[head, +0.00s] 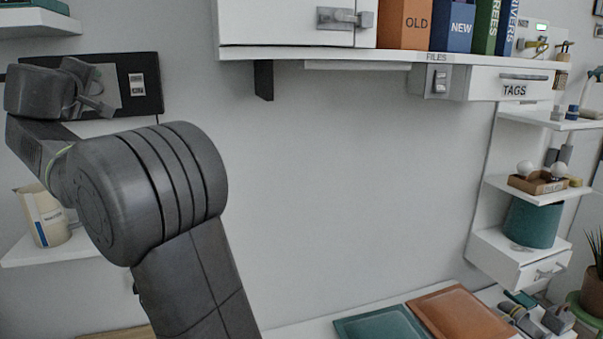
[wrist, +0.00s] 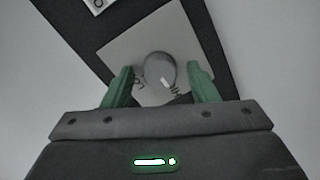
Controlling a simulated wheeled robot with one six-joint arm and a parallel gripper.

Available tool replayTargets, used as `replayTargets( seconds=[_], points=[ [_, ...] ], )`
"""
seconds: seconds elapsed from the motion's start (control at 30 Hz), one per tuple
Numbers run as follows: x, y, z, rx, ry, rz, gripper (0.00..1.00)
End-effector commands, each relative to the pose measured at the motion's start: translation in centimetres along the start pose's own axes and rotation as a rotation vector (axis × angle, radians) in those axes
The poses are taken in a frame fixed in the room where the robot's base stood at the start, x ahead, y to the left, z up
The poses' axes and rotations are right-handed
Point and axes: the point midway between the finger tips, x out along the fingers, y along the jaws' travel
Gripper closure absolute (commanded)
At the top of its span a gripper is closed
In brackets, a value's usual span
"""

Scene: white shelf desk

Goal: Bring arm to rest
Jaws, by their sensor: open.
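My arm fills the left side of the head view. My gripper (head: 97,97) is at the upper left, in front of a dark wall board (head: 145,82). In the wrist view my gripper (wrist: 160,85) shows two green fingers standing apart. A round grey bulb-like thing (wrist: 158,70) shows between the fingers, with a gap on each side. It lies in front of a pale square plate (wrist: 185,35) on the dark board. I cannot tell how far it is from the fingers. My arm hides part of the board in the head view.
A cream container (head: 45,218) stands on a low white shelf behind my arm. A white cabinet (head: 285,22) and a shelf with books (head: 403,22) hang above. A teal mat (head: 380,324) and a brown mat (head: 462,313) lie below. The middle wall is clear.

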Motion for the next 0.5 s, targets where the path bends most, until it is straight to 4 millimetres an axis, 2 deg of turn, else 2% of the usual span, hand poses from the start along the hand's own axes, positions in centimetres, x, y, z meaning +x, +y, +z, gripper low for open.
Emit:
replayTargets(
  seconds=[0.2, 0.5],
  points=[
    [-0.02, 0.39, -0.18, -0.208, -0.01, 0.012, 0.47],
    [0.01, 0.12, -0.06, -0.366, -0.018, 0.024, 0.47]
  ],
)
